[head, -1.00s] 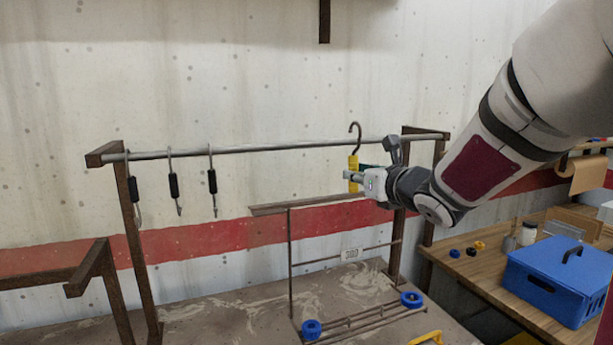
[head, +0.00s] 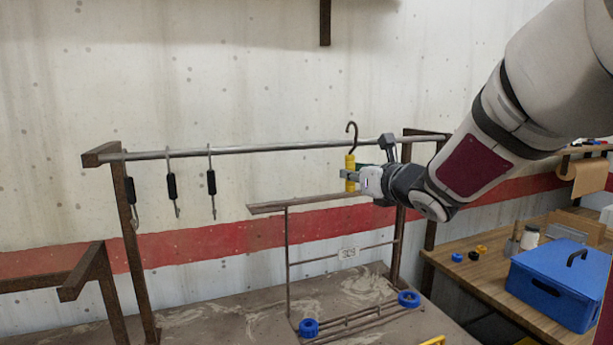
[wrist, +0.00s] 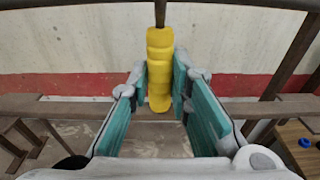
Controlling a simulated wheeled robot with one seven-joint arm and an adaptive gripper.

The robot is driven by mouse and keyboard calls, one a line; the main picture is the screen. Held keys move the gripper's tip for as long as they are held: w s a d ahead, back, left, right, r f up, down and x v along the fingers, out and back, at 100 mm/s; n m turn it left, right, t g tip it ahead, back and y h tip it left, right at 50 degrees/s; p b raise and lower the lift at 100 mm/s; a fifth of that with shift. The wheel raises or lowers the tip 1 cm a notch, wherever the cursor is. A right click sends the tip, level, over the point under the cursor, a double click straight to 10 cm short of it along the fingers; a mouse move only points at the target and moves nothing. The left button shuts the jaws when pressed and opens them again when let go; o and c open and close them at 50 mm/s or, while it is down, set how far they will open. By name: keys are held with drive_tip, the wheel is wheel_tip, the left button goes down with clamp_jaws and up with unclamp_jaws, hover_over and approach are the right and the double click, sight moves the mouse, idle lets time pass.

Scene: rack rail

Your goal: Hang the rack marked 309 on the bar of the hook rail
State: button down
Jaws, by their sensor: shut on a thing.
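My gripper (head: 350,178) is shut on the yellow grip, which stands upright between the teal fingers in the wrist view (wrist: 159,70). The grey bar (head: 270,148) of the hook rail runs behind or beside the hook's shank. The hook's curve shows above bar height; I cannot tell whether it touches the bar.
Several black-sleeved hooks (head: 172,187) hang at the bar's left. Brown posts (head: 135,240) hold the bar. A wooden bench (head: 470,268) at the right carries a blue box (head: 555,285) and small items. Another brown frame (head: 85,270) stands at the lower left.

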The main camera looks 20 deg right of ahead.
idle(0.4)
drive_tip(key=shift+f+b, duration=1.15)
drive_tip(key=shift+b, duration=0.05)
drive_tip(key=shift+f+b, duration=0.2)
drive_tip(key=shift+b, duration=0.15)
idle(0.3)
